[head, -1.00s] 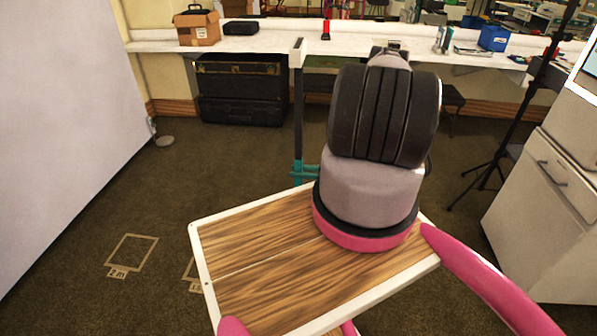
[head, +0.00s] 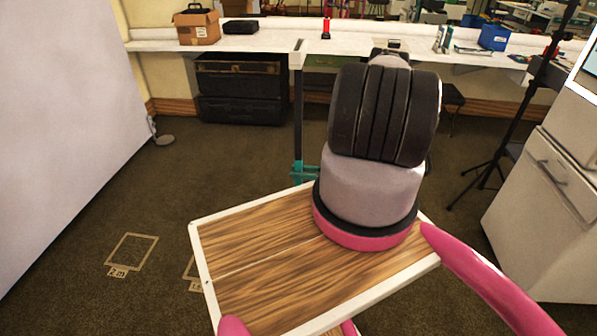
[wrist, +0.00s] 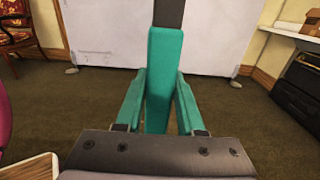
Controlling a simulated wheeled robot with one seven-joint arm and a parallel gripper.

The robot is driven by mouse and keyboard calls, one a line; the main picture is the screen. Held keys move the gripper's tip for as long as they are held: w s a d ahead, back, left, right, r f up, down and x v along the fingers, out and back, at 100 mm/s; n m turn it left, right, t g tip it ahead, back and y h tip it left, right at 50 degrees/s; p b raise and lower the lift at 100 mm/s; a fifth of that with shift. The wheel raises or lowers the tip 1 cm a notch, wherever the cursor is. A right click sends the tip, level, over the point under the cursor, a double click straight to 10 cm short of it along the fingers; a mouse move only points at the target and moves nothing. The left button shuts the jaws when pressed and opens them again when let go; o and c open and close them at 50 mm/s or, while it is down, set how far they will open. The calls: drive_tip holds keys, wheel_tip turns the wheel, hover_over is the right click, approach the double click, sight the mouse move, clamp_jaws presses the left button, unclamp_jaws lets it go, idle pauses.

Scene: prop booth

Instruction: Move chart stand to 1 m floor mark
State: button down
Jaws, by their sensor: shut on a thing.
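The chart stand (head: 298,115) shows in the head view as a slim dark upright post with a pale top piece, just beyond my wrist. Its foot is hidden behind my arm and tray. My gripper (head: 303,172) has teal fingers and is shut around the post. In the wrist view, my gripper (wrist: 164,100) has one finger on each side of the stand's teal grip (wrist: 165,70), below the dark post. A taped floor mark labelled 2 m (head: 132,250) lies at lower left. A second taped mark (head: 190,268) is mostly hidden by my tray; its label is only partly visible.
A large pale panel (head: 60,110) stands at left, with a small grey foot piece (head: 164,140) near it. A long white bench (head: 270,45) with black cases (head: 240,88) below spans the back. A tripod (head: 495,165) and cabinet (head: 545,210) stand right.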

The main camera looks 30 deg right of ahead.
drive_tip(key=shift+f, duration=0.6)
drive_tip(key=shift+c, duration=2.2)
unclamp_jaws()
